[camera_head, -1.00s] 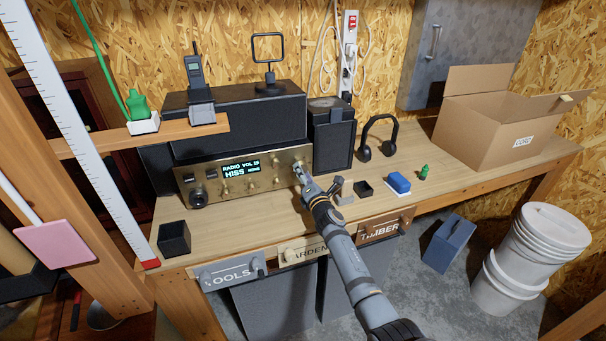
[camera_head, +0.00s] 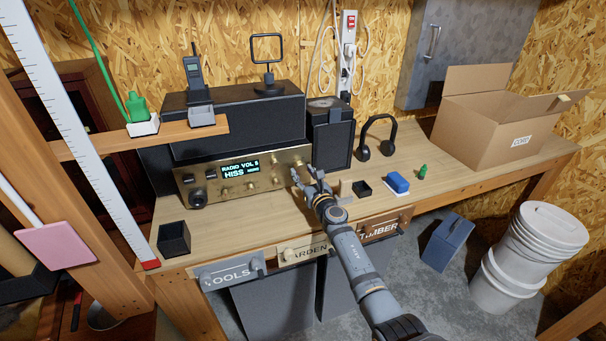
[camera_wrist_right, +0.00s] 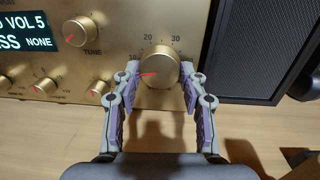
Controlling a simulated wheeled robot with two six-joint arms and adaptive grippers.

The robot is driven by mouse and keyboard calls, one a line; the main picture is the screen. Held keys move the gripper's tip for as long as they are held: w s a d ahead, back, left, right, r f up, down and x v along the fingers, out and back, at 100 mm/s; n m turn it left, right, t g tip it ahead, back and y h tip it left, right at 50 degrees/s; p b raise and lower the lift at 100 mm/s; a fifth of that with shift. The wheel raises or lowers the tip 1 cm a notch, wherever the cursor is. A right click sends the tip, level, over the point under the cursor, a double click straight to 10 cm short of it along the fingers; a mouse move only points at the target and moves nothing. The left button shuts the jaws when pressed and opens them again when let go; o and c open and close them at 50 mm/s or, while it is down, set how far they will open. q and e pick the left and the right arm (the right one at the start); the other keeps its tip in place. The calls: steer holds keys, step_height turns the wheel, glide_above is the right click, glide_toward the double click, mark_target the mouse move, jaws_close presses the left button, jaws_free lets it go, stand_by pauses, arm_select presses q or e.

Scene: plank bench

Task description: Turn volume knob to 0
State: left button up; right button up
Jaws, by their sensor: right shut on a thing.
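In the head view the gripper hides most of the knob. My left gripper is not in view.
The tune knob (camera_wrist_right: 80,31) and smaller knobs sit left of the volume knob. A dark speaker (camera_head: 331,140) stands to its right. An open black box (camera_head: 174,238) is front left.

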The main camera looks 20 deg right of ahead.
steer(key=n, duration=0.6)
steer(key=shift+d+r+n+p, duration=0.1)
steer(key=shift+n+p, duration=0.2)
stand_by(0.5)
steer(key=o, duration=1.2)
steer(key=shift+c, duration=0.2)
steer(key=shift+s, duration=0.3)
steer(key=s, duration=0.3)
steer(key=s+d, duration=0.1)
steer(key=s, duration=0.7)
steer(key=shift+s+d, duration=0.15)
